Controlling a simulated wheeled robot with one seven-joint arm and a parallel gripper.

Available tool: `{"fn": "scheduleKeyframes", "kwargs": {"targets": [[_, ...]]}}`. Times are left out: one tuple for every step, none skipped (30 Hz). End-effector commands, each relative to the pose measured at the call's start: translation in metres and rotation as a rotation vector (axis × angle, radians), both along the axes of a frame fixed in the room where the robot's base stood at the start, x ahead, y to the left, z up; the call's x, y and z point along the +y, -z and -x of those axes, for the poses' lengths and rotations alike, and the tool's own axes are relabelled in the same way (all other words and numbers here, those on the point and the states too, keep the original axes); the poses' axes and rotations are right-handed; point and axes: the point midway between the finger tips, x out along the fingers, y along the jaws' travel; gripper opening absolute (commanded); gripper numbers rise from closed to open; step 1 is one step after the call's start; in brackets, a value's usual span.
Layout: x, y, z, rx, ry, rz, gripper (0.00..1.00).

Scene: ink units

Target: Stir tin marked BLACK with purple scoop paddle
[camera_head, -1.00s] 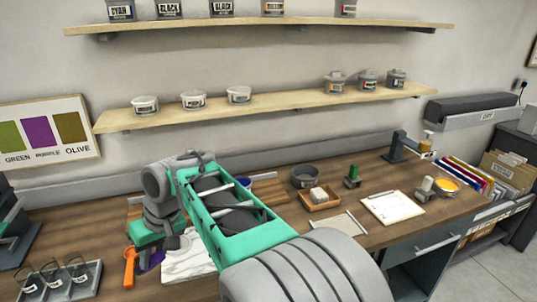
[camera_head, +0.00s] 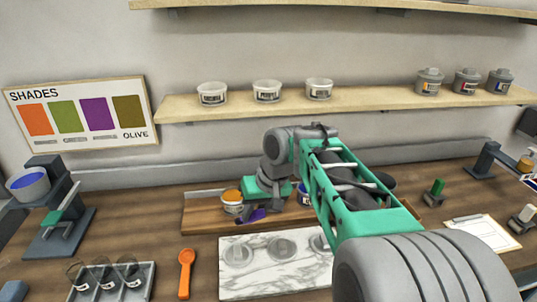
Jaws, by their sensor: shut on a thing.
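My gripper (camera_head: 259,207) is shut on the purple scoop paddle (camera_head: 252,216), at the wooden rack behind the marble slab. The paddle is tilted and partly hidden by my gripper. It is just right of a tin with orange ink (camera_head: 232,202); I cannot tell whether they touch. A second tin with blue (camera_head: 303,195) is right of my gripper, partly hidden by my arm. The labels on these two tins are too small to read. I see no tin legibly marked BLACK in the current view.
An orange scoop (camera_head: 185,272) lies left of the marble slab (camera_head: 245,285). A tray with several loupes (camera_head: 113,282) is at front left. A grey stand with a blue-filled bowl (camera_head: 28,184) is at far left. The shelf (camera_head: 380,106) above holds several tubs and tins.

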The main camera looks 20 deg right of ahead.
Motion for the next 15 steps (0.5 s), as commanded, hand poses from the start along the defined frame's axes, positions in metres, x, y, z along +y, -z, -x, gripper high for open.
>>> {"fn": "scheduleKeyframes", "kwargs": {"targets": [[-0.007,-0.005,-0.010,0.000,0.025,0.002,0.00],[-0.012,-0.007,-0.017,0.002,0.046,0.002,0.00],[-0.020,-0.011,-0.029,0.003,0.081,0.005,0.00],[-0.027,-0.014,-0.039,0.004,0.112,0.005,0.00],[-0.034,-0.016,-0.049,0.006,0.143,0.006,0.00],[-0.045,-0.020,-0.064,0.006,0.190,0.007,0.00],[-0.053,-0.021,-0.075,0.008,0.226,0.007,0.00],[-0.061,-0.023,-0.087,0.008,0.263,0.008,0.00],[-0.072,-0.025,-0.100,0.007,0.310,0.007,0.00],[-0.080,-0.025,-0.109,0.009,0.346,0.007,0.00],[-0.088,-0.026,-0.118,0.008,0.378,0.006,0.00],[-0.096,-0.026,-0.126,0.008,0.415,0.004,0.00],[-0.101,-0.027,-0.132,0.007,0.439,0.004,0.00],[-0.106,-0.026,-0.136,0.006,0.456,0.003,0.00],[-0.110,-0.026,-0.140,0.004,0.474,0.002,0.00]]}}
